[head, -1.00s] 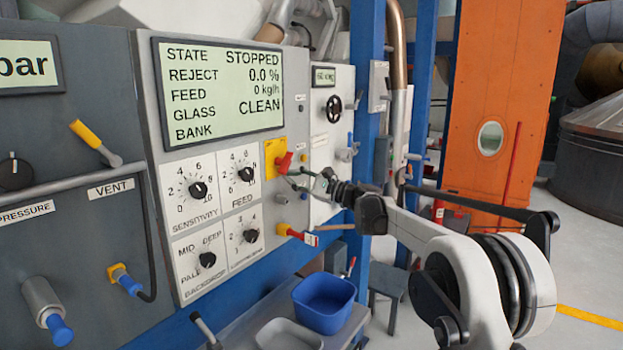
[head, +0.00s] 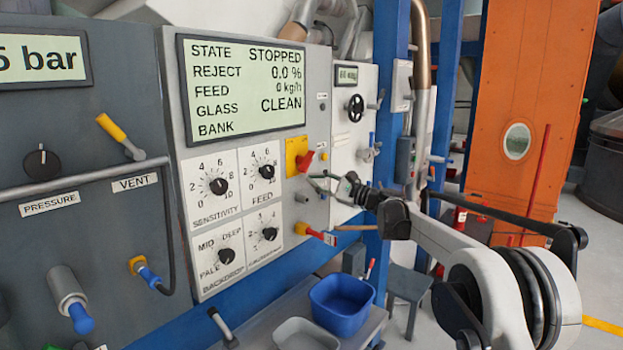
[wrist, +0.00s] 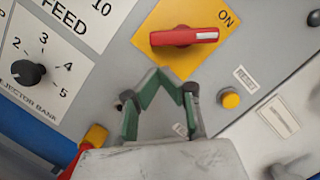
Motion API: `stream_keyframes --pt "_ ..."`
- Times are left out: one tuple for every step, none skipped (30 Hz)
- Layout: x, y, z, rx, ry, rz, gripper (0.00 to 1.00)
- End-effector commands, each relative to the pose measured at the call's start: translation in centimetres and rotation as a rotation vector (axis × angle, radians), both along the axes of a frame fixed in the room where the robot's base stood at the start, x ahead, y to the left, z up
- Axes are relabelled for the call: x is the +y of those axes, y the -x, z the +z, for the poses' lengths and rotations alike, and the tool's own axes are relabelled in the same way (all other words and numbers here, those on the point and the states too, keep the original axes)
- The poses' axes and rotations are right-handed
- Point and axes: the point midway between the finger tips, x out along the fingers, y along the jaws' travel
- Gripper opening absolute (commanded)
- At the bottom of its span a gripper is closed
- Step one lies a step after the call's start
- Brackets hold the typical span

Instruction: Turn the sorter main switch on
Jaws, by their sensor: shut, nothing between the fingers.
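The main switch is a red rotary handle (head: 305,160) on a yellow plate (head: 291,147), at the right of the grey panel. In the wrist view the red handle (wrist: 185,37) lies roughly level across the yellow plate (wrist: 165,62), its white-marked end pointing right. The word ON shows at the plate's upper right corner. My gripper (wrist: 166,80) is shut and empty, with its green fingertips just below the handle in the picture. In the head view my gripper (head: 312,178) is just below the handle; I cannot tell whether it touches the panel.
A yellow button (wrist: 230,101) with a RESET label is right of my fingers. A red-and-yellow lever (head: 318,236) sticks out below. Dials (head: 219,186) fill the panel's left part; the display (head: 245,85) reads STOPPED. A blue bin (head: 341,305) stands below.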

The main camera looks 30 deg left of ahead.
Motion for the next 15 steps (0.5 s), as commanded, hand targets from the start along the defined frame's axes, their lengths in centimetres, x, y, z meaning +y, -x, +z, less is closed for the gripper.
stream_keyframes --pt "-0.1 -0.5 -0.8 0.000 0.000 -0.001 0.00" --pt "-0.2 -0.7 -1.2 0.000 0.000 -0.001 0.00" --pt "-0.3 -1.0 -1.6 0.000 0.000 -0.001 0.00" --pt "-1.0 -0.9 -1.3 0.000 0.000 -0.001 0.00" --pt "-1.5 -0.9 -1.3 0.000 0.000 -0.001 0.00" --pt "-2.2 -0.8 -1.5 0.000 0.000 -0.001 0.00" --pt "-2.7 -0.8 -1.6 0.000 0.000 -0.003 0.00" --pt "-3.2 -0.8 -1.6 -0.001 0.000 -0.003 0.00" --pt "-3.9 -0.8 -1.8 -0.001 0.000 -0.003 0.00" --pt "-4.4 -0.8 -1.9 -0.001 0.000 -0.002 0.00" --pt "-4.9 -0.7 -2.0 -0.001 0.000 -0.002 0.00" --pt "-5.6 -0.7 -2.1 -0.001 0.000 -0.003 0.00" --pt "-6.2 -0.7 -2.2 0.000 0.000 -0.004 0.00" --pt "-6.7 -0.7 -2.3 -0.001 0.000 -0.003 0.00" --pt "-7.3 -0.7 -2.4 -0.001 0.000 -0.002 0.00"
